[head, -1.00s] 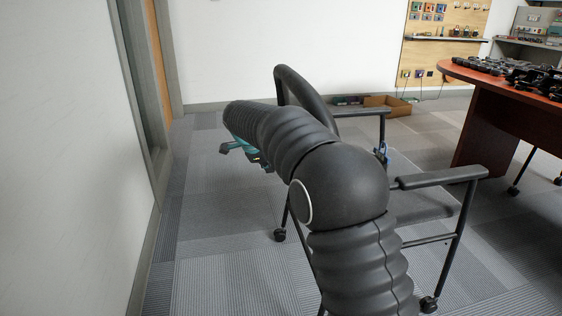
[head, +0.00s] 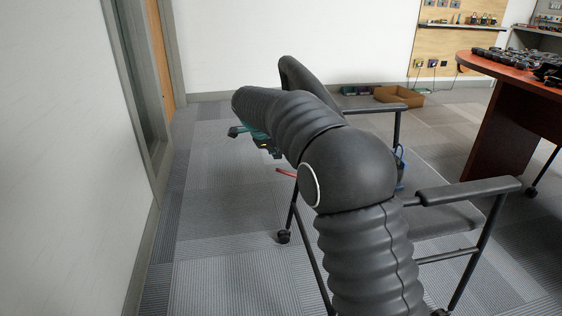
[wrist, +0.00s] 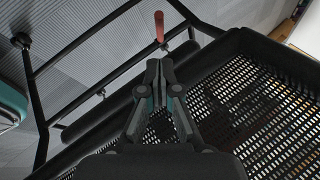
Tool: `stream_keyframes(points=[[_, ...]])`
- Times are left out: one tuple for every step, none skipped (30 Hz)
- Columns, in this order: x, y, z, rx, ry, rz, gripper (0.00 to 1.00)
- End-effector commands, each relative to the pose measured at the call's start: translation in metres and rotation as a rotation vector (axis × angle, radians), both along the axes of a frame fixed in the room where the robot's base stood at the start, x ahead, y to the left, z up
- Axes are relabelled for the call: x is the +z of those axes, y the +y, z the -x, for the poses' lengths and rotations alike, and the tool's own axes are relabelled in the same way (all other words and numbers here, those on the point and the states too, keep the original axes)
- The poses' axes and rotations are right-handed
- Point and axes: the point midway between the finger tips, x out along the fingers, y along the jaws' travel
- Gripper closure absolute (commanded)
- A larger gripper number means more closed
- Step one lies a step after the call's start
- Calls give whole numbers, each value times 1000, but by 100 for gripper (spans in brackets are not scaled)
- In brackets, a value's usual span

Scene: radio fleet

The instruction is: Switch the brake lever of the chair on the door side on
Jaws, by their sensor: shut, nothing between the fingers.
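A black-framed chair with a mesh back (head: 305,76) stands in front of me, largely hidden behind my arm. Its armrest (head: 468,190) is at the right and a caster (head: 284,237) touches the floor. A red-tipped lever (head: 286,172) sticks out on the chair's door-facing side. In the wrist view the red lever (wrist: 159,27) shows just beyond my fingertips, with the chair's dark mesh (wrist: 255,100) at the right. My gripper (wrist: 159,62) is shut and empty, its tips pointing at the lever; I cannot tell whether they touch. The head view hides its fingers.
A white wall (head: 60,160) and a door frame (head: 150,90) run along the left, with free carpet (head: 215,220) between. A red-brown table (head: 505,120) with dark devices stands at the right. A cardboard box (head: 400,95) lies by the far wall.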

Motion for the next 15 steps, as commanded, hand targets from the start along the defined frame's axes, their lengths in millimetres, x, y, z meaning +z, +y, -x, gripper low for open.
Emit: stream_keyframes(points=[[-6, -1, -2, -1, 2, 1, 100], [-9, -2, -4, -1, 2, 1, 100], [-14, -4, -7, 0, 3, 1, 100], [-19, -5, -9, -1, 3, 2, 100], [-23, -6, -11, -1, 3, 2, 100], [-29, -7, -14, 0, 3, 1, 100], [-33, -8, -17, 1, 2, 2, 100], [-38, -9, -19, 1, 3, 1, 100], [-44, -10, -22, 1, 3, 1, 100], [-48, -11, -25, 1, 2, 1, 100], [-52, -12, -27, 1, 2, 1, 100], [-57, -14, -30, 1, 3, 1, 100], [-61, -15, -32, 1, 3, 1, 100], [-64, -16, -34, 1, 2, 2, 100], [-68, -17, -36, 2, 1, 1, 100]])
